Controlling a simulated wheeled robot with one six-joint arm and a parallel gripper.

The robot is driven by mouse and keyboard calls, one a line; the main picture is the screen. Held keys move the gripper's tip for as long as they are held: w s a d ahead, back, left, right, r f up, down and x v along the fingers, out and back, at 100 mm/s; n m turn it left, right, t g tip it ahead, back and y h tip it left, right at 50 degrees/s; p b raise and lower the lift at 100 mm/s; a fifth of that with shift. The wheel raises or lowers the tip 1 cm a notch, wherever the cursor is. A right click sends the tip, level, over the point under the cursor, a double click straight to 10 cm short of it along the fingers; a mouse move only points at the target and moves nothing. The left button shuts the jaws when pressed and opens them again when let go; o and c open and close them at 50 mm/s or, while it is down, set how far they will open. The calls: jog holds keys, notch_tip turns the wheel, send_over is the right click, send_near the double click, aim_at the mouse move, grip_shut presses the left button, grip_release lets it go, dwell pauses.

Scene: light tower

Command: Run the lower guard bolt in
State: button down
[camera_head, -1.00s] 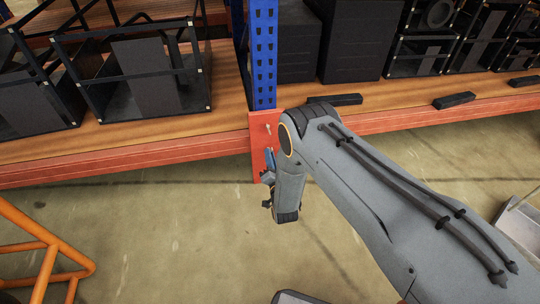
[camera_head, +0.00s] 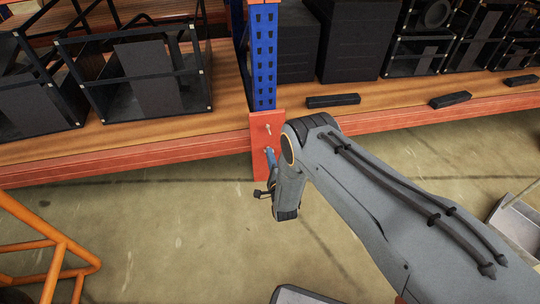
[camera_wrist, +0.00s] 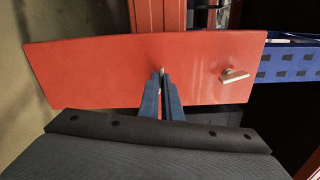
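The red guard plate (camera_head: 261,120) covers the foot of the blue rack post; it fills the upper part of the wrist view (camera_wrist: 90,72). The upper guard bolt (camera_head: 268,129) sticks out of the plate, and shows at the right of the wrist view (camera_wrist: 234,75). The lower guard bolt (camera_wrist: 162,70) shows as a small pale tip between my fingertips, mostly hidden by them. My gripper (camera_wrist: 161,76) has its two blue fingers closed to a narrow gap around this bolt, at the plate. In the head view my gripper (camera_head: 269,152) meets the plate's lower part.
The blue post (camera_head: 263,60) rises above the plate, with a wooden shelf (camera_head: 160,125) on a red beam. Black frames and boxes stand on the shelf, and a black bar (camera_head: 333,100) lies near its edge. An orange tube frame (camera_head: 50,245) stands at lower left. The floor between is clear.

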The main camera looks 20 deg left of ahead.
jog(key=m+p, duration=0.1)
jog(key=m, duration=0.5)
jog(key=m+p, duration=0.1)
jog(key=m, duration=0.5)
jog(key=shift+s+d+f, duration=0.1)
jog(key=shift+d+f, duration=0.05)
jog(key=shift+f, duration=0.05)
jog(key=shift+m, duration=0.4)
jog(key=c, duration=2)
grip_release()
jog(key=shift+r, duration=0.1)
jog(key=shift+p+v, duration=1.05)
jog(key=shift+v, duration=2.8)
